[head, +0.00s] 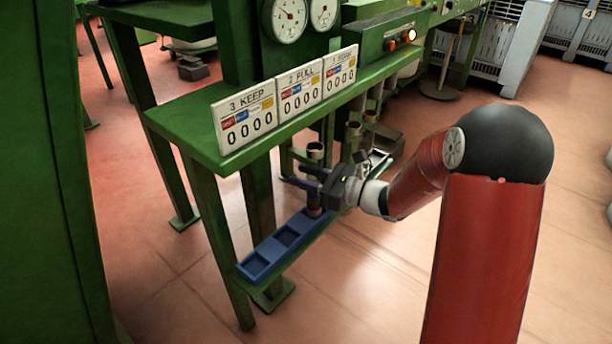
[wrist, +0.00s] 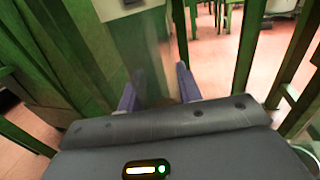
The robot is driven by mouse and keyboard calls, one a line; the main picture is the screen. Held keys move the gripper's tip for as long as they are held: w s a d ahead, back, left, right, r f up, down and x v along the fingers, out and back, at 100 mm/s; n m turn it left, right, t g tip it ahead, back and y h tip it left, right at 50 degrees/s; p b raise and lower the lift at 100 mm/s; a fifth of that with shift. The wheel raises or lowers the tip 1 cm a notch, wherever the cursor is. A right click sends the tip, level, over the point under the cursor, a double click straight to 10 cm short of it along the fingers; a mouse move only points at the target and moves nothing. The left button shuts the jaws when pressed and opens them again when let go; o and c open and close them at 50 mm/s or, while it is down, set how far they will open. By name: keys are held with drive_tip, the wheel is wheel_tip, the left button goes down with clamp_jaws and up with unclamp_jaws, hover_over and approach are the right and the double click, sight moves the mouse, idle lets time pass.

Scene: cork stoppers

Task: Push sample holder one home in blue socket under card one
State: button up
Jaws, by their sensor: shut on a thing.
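Card one (head: 340,72) stands at the right end of a row on the green bench. Below, a blue block of sockets (head: 270,252) lies on a low shelf. Two of its sockets, the near ones, look empty. My gripper (head: 305,186) is over the far end of the block, its purple fingers also showing in the wrist view (wrist: 158,92). It is shut on a dark upright holder (head: 314,207), whose lower end is at the far socket. The fingers and block hide how deep it sits.
Card two (head: 300,88) and card three (head: 245,117) stand left of card one. Green bench legs (head: 216,240) flank the low shelf. The floor in front is clear.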

drive_tip(key=shift+f+b, duration=0.55)
drive_tip(key=shift+f, duration=0.15)
idle(0.7)
drive_tip(key=o, duration=1.1)
drive_tip(key=shift+c, duration=0.2)
drive_tip(key=v, duration=0.7)
drive_tip(key=shift+d, duration=0.35)
drive_tip(key=shift+s, duration=0.15)
